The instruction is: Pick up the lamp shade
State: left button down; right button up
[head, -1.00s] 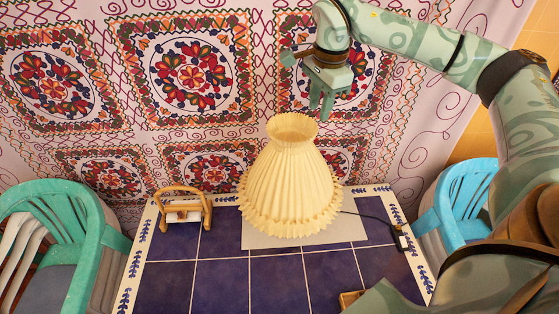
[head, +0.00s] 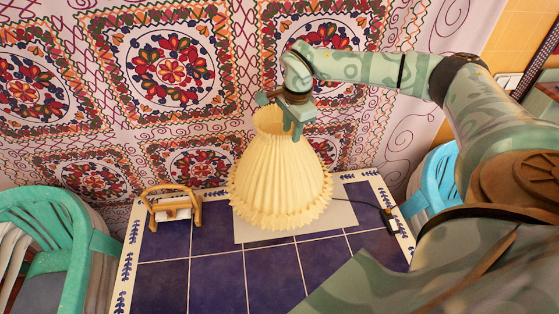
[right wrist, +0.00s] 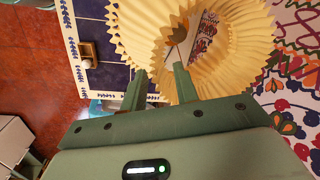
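The lamp shade (head: 280,180) is cream, pleated and cone-shaped. It stands upright on a pale sheet (head: 340,214) on the blue-tiled table, its narrow open end up. My right gripper (head: 293,134) is at the right side of its top rim, pointing down. In the right wrist view the fingers of my right gripper (right wrist: 160,70) are apart. One finger is over the opening of the shade (right wrist: 158,30) and the other is outside it, with pleated wall between them. Contact with the wall cannot be told. My left gripper is out of view.
A small wooden stand (head: 173,205) is on the table's left side. A black cable with a box (head: 389,220) lies on the right. Green (head: 50,240) and blue (head: 428,190) chairs flank the table (head: 220,285). A patterned cloth hangs behind.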

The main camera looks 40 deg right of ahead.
aim_at(290, 134)
jog(key=f, duration=0.3)
jog(key=shift+w+d+f, duration=0.1)
jog(key=shift+w+f, duration=0.15)
jog(key=shift+w, duration=0.15)
jog(key=shift+s, duration=0.1)
grip_shut()
jog(key=shift+r, duration=0.15)
dwell(0.7)
